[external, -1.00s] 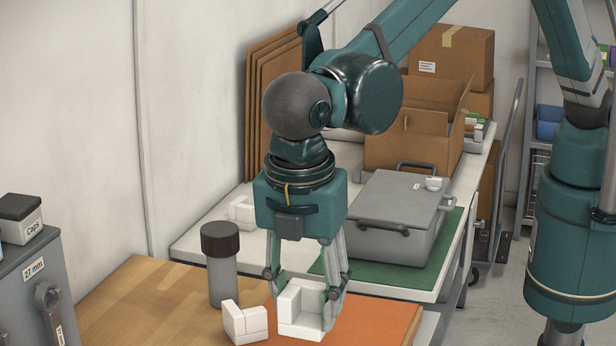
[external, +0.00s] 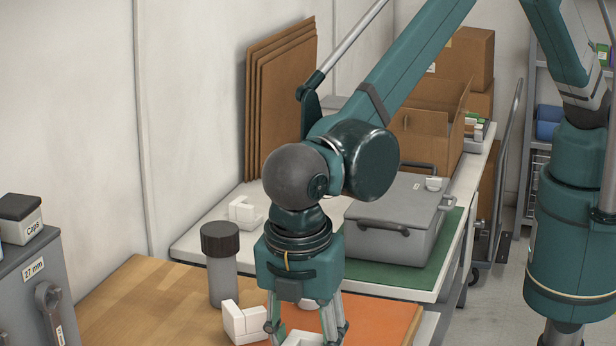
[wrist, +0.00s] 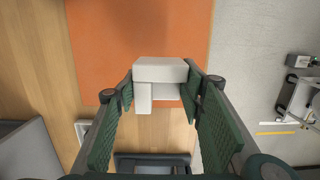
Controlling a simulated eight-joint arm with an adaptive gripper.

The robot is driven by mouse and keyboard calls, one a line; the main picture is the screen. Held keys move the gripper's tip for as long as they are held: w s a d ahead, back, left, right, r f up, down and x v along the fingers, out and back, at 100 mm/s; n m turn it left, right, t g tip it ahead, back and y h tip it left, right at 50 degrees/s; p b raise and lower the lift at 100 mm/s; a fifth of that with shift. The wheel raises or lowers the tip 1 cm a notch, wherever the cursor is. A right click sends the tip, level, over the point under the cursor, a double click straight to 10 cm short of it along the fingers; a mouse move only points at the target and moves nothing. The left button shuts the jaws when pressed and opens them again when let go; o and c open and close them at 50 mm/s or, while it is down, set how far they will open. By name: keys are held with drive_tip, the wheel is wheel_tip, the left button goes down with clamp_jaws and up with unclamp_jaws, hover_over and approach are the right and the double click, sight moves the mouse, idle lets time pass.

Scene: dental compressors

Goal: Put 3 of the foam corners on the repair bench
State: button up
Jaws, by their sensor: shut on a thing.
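My gripper (external: 306,334) is low over the front part of the repair bench (external: 150,300), with wood top and orange mat. It is shut on a white L-shaped foam corner (external: 303,338), which is cut by the bottom picture edge. In the wrist view this foam corner (wrist: 160,70) sits between the green finger pads; contact with the bench cannot be told. A second foam corner (external: 245,322) lies on the bench left of my gripper. A third (external: 246,211) lies on the white table behind. A white piece (external: 308,303) shows partly between my fingers.
A grey jar with dark lid (external: 221,263) stands on the bench. A grey case (external: 398,218) sits on a green mat behind, with a small white piece (external: 436,183) on its lid. A grey cabinet (external: 35,285) is at left. The orange mat (wrist: 140,30) has bare room.

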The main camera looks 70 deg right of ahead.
drive_tip(key=shift+f, duration=0.2)
drive_tip(key=shift+f+b, duration=0.6)
drive_tip(key=shift+f, duration=2.55)
drive_tip(key=shift+f+b, duration=0.3)
drive_tip(key=shift+f, duration=0.15)
drive_tip(key=o, duration=0.8)
drive_tip(key=shift+a+r, duration=0.25)
drive_tip(key=shift+r, duration=1.75)
drive_tip(key=shift+a+r, duration=0.25)
drive_tip(key=shift+r, duration=1.7)
drive_tip(key=shift+a+r, duration=0.25)
drive_tip(key=shift+r, duration=1.75)
drive_tip(key=shift+o, duration=0.2)
